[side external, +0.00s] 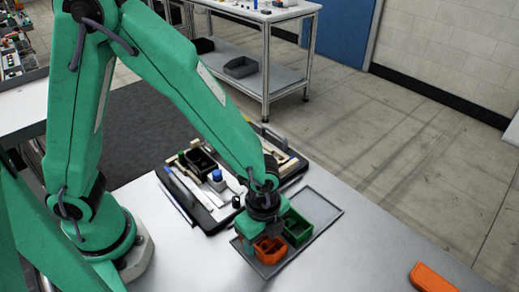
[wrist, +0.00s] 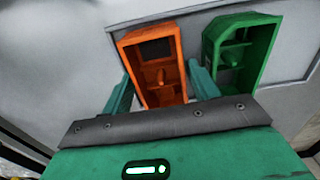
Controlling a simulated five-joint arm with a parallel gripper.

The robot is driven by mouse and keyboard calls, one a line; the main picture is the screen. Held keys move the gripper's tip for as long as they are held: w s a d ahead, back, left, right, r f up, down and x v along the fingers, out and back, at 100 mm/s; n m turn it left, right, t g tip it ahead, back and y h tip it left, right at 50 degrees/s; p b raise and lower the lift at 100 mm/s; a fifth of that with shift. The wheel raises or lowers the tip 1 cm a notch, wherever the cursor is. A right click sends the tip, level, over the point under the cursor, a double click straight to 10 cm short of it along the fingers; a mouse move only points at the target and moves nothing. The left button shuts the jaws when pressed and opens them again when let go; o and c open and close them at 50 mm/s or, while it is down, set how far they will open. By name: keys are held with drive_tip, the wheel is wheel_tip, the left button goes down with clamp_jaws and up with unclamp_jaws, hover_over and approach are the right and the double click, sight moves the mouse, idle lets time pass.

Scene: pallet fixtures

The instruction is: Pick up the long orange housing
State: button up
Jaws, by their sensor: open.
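An orange housing (side external: 270,252) with an open top and inner walls stands on a shallow grey tray (side external: 322,205). My gripper (side external: 263,240) is low over the tray at this housing. In the wrist view, my two green fingers are apart, one on each side of the orange housing (wrist: 152,55); I cannot tell whether they touch it. A green housing (side external: 297,228) stands beside it on the tray, and shows right of the right finger in the wrist view (wrist: 240,55). Another long orange piece (side external: 432,277) lies on the table at the bottom right.
A dark-framed tray (side external: 205,225) with black bins, a blue-capped item and several pale parts sits behind my gripper. The table (side external: 360,255) between the grey tray and the far orange piece is clear. A metal cart (side external: 265,85) stands on the floor behind.

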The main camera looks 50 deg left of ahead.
drive_tip(key=shift+c, duration=0.4)
drive_tip(key=c, duration=0.7)
drive_tip(key=shift+c, duration=0.2)
drive_tip(key=shift+r, duration=0.15)
drive_tip(key=shift+r, duration=0.8)
drive_tip(key=r, duration=0.2)
drive_tip(key=shift+s+d+r, duration=0.25)
drive_tip(key=shift+s+r, duration=0.1)
drive_tip(key=shift+r, duration=0.05)
drive_tip(key=s+d+r, duration=0.4)
drive_tip(key=s+r, duration=0.2)
drive_tip(key=s, duration=0.4)
drive_tip(key=shift+r, duration=0.15)
